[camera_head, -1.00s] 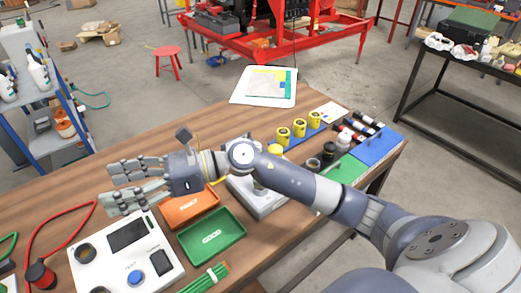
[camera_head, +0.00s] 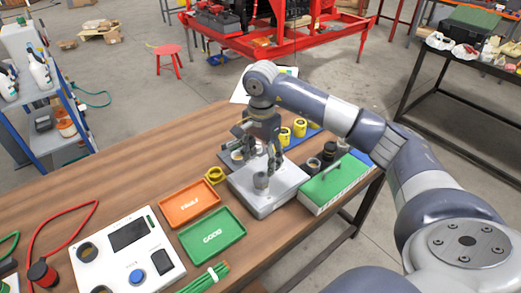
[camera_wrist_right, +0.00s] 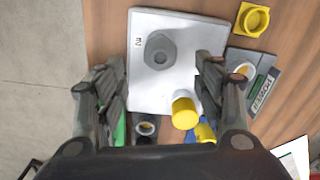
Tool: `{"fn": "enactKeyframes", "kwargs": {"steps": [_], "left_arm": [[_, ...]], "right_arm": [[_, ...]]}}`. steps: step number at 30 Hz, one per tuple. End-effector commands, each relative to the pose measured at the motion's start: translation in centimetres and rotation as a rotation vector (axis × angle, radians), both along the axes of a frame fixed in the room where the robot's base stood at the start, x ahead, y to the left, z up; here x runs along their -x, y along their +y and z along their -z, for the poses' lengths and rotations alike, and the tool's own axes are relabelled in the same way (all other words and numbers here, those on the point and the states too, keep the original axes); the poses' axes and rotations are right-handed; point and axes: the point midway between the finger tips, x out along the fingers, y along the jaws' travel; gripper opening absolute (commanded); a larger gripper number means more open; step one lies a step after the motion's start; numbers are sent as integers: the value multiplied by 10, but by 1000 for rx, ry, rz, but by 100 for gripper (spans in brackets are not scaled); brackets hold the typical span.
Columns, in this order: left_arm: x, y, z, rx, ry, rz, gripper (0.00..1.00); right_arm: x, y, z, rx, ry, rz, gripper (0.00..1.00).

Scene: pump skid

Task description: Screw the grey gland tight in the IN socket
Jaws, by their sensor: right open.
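The grey gland (camera_head: 261,181) stands upright on top of a white box (camera_head: 262,203) on the bench. In the right wrist view the gland (camera_wrist_right: 160,49) shows from above as a grey hexagon with a round hole, beside a small dark marking on the white box (camera_wrist_right: 185,22). The socket under the gland is hidden, so I cannot tell how deep it sits. My right gripper (camera_head: 263,160) points down just above the gland, open and empty. In the right wrist view its fingers (camera_wrist_right: 162,66) are spread apart, nearer than the gland. My left gripper is not in view.
An orange tray (camera_head: 188,203) and a green tray (camera_head: 212,236) lie left of the box. Yellow cylinders (camera_head: 300,127) stand behind and a green case (camera_head: 337,183) lies right.

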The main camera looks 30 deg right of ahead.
Motion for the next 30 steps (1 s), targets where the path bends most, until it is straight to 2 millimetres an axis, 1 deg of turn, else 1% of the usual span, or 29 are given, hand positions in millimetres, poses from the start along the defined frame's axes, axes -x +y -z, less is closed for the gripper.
{"fn": "enactKeyframes", "kwargs": {"steps": [1, 6, 12, 15, 18, 26, 27, 29, 30], "left_arm": [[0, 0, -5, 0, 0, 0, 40], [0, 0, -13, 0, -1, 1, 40], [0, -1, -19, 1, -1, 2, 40], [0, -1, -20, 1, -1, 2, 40], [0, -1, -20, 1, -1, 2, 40], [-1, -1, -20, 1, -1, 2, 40], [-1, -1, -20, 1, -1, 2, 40], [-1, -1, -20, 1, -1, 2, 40], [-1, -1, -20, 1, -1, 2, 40]], "right_arm": [[1, 0, 9, -1, 5, 0, 62], [1, 1, 40, -2, 5, 1, 62], [0, 1, 68, -3, 3, 1, 62], [0, 1, 76, -3, 1, 1, 62], [0, 1, 80, -2, 0, 0, 62], [0, 1, 81, -2, -1, 0, 62], [0, 1, 81, -2, -1, 0, 53], [0, 1, 81, -2, -1, 0, 40], [0, 1, 81, -3, -1, 0, 31]]}}
